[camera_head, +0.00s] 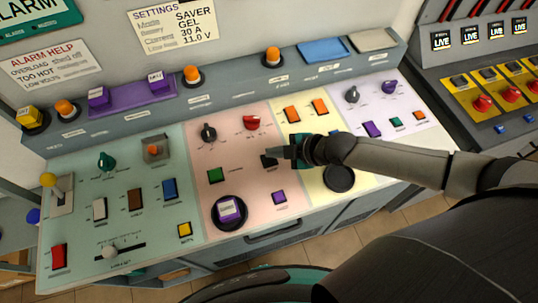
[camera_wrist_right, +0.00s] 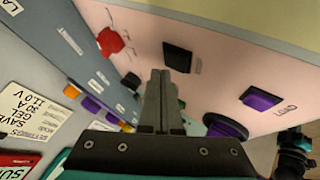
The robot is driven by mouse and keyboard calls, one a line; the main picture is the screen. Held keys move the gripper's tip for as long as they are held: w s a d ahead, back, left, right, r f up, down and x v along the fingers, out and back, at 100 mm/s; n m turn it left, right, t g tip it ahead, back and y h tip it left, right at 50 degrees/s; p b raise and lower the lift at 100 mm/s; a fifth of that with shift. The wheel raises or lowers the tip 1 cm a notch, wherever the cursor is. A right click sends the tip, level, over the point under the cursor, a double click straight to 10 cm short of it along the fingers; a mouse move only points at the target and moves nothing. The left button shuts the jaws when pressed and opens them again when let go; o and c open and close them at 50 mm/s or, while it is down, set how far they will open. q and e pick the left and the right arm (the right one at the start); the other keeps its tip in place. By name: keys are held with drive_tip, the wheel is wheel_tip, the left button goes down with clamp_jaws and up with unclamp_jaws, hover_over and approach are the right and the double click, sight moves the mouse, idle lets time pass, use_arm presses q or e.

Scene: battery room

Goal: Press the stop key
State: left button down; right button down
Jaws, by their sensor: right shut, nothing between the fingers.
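My right gripper (camera_head: 282,153) is shut and empty over the pink panel (camera_head: 240,152). Its fingertips are right beside a black key (camera_head: 268,161) in the head view. In the right wrist view the shut fingers (camera_wrist_right: 160,76) point toward this black key (camera_wrist_right: 178,57), which shows just past the tips; I cannot tell whether they touch. I cannot read the word "stop" on any key. A green key (camera_head: 215,175) and a purple key (camera_head: 279,197) are also on the pink panel.
A red knob (camera_head: 251,122) and a black knob (camera_head: 208,132) stand behind on the pink panel. A round black holder with a purple piece (camera_head: 229,209) is at its front. Green (camera_head: 75,200) and yellow panels (camera_head: 318,150) flank it. A control board (camera_head: 505,95) stands far right.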

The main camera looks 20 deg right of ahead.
wheel_tip(320, 180, up, 5)
drive_tip(key=p, duration=0.4)
drive_tip(key=shift+r+p, duration=0.1)
drive_tip(key=shift+p, duration=0.25)
idle(0.7)
